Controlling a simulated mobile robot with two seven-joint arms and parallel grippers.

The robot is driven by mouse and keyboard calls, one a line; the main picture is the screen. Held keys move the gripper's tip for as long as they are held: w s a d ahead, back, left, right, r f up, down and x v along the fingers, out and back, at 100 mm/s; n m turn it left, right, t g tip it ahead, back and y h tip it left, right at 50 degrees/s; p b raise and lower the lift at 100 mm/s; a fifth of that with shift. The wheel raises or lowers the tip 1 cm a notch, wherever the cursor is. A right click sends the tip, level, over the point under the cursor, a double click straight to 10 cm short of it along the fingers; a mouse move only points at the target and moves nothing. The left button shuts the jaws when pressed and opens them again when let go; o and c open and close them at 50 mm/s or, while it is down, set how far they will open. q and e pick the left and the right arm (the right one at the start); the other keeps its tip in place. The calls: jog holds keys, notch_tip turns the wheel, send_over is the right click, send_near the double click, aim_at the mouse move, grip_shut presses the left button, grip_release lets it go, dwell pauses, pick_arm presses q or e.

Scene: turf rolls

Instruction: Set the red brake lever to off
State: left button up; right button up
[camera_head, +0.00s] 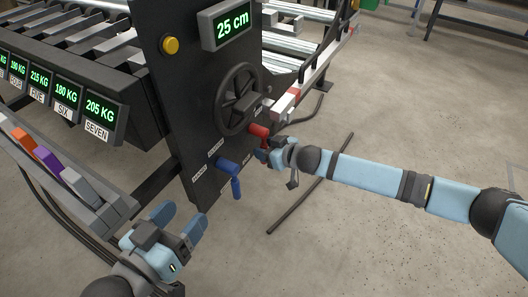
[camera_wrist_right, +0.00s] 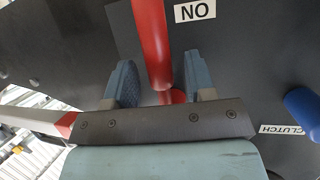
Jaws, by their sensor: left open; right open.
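The red brake lever (camera_head: 259,130) sits on the black panel below the handwheel. In the right wrist view the red lever (camera_wrist_right: 152,42) passes between the two fingers of my right gripper (camera_wrist_right: 160,82), which is open around it; I cannot tell whether either finger touches it. An upside-down ON label (camera_wrist_right: 195,10) is beside the lever's upper end in that view. No OFF label shows clearly. In the head view my right gripper (camera_head: 266,153) is just below the red lever. My left gripper (camera_head: 182,222) is open and empty at the lower left.
A blue lever (camera_head: 235,186) is on the panel left of my right gripper; a CLUTCH label (camera_wrist_right: 281,130) is near it. A handwheel (camera_head: 238,98), yellow button (camera_head: 171,45) and 25 cm display (camera_head: 226,22) are above. A tray of coloured blocks (camera_head: 110,208) is near my left gripper.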

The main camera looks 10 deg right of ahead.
jog(key=shift+w+a+f, duration=0.15)
jog(key=shift+w+a, duration=0.15)
jog(key=shift+w, duration=0.05)
grip_shut()
